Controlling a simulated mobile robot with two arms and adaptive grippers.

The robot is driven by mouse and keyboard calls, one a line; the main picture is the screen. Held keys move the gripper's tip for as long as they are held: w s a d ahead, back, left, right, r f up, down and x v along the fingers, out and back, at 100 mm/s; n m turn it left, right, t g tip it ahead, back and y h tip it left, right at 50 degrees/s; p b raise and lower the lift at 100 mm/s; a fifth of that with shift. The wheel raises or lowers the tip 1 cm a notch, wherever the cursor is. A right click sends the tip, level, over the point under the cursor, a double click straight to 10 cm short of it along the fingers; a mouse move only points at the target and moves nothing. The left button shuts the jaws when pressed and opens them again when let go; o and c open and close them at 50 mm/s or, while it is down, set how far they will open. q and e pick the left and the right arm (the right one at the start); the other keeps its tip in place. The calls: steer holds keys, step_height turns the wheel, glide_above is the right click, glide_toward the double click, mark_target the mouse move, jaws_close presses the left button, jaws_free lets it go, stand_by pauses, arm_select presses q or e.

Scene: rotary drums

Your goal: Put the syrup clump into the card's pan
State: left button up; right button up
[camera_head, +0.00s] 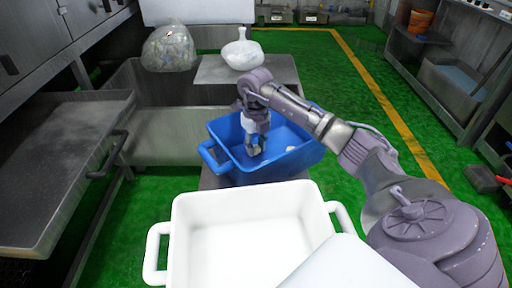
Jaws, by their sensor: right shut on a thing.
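My right gripper (254,152) reaches down into a blue tub (222,165) with handles. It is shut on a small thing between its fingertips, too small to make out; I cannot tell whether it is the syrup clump. A small pale lump (291,149) lies in the blue tub, to the right of the gripper. A white pan-like tub (183,212) with side handles stands in front of the blue one and looks empty. I see no card or label that tells which pan is meant. My left gripper is out of view.
A clear bag of mixed bits (169,48) and a white flask-shaped bag (243,52) stand behind the blue tub. A metal tray (55,150) juts out at the left. Shelving (445,85) lines the right. Green floor (340,75) is open between.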

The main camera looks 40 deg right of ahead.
mark_target(256, 146)
steer(key=shift+f, duration=0.35)
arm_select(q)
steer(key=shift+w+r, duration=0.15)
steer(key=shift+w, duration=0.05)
arm_select(e)
steer(key=shift+f, duration=0.15)
steer(key=o, duration=0.8)
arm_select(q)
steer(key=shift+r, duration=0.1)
arm_select(e)
steer(key=shift+o, duration=0.2)
steer(key=shift+r, duration=0.45)
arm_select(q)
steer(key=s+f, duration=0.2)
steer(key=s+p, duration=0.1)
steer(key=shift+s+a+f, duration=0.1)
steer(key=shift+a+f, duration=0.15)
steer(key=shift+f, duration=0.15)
arm_select(e)
step_height(256, 146, up, 12)
steer(key=shift+f, duration=0.25)
